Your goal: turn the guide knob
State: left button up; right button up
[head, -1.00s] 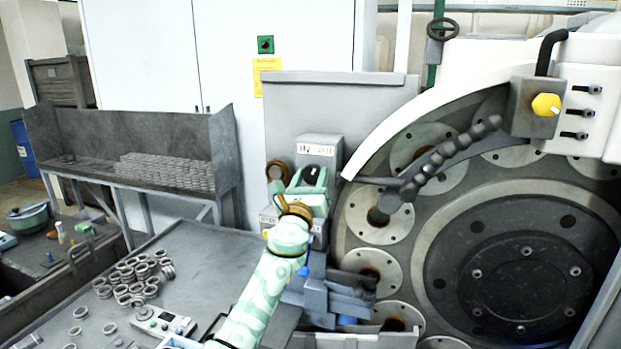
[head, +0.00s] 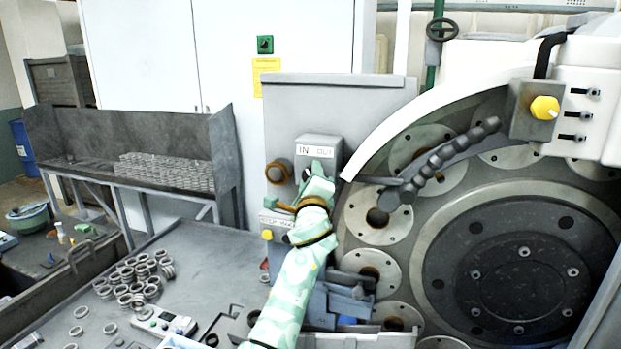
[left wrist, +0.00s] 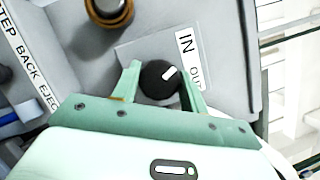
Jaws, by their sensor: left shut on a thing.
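The guide knob is a round black knob (left wrist: 155,83) with a white pointer mark, beside the white IN/OUT label (left wrist: 190,65), on a grey control box (head: 330,145). In the left wrist view it sits between the two pale green fingers of my left gripper (left wrist: 159,75), which is shut on it. The pointer slants toward the label. In the head view my left gripper (head: 314,178) reaches the box just below the label (head: 316,152) and mostly hides the knob. My right gripper is not in view.
A brown round fitting (head: 278,172) is left of the knob, and a STEP BACK/EJECT label (left wrist: 17,50) lies nearby. The grinder's large disc (head: 520,260) and a jointed coolant hose (head: 450,155) are close on the right. Loose metal rings (head: 135,280) lie on the bench at left.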

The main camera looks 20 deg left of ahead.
pick_arm(q)
jog(key=shift+n+g, duration=0.3)
jog(key=shift+n, duration=0.6)
jog(key=shift+f, duration=0.1)
jog(key=o, duration=0.9)
jog(key=shift+o, duration=0.2)
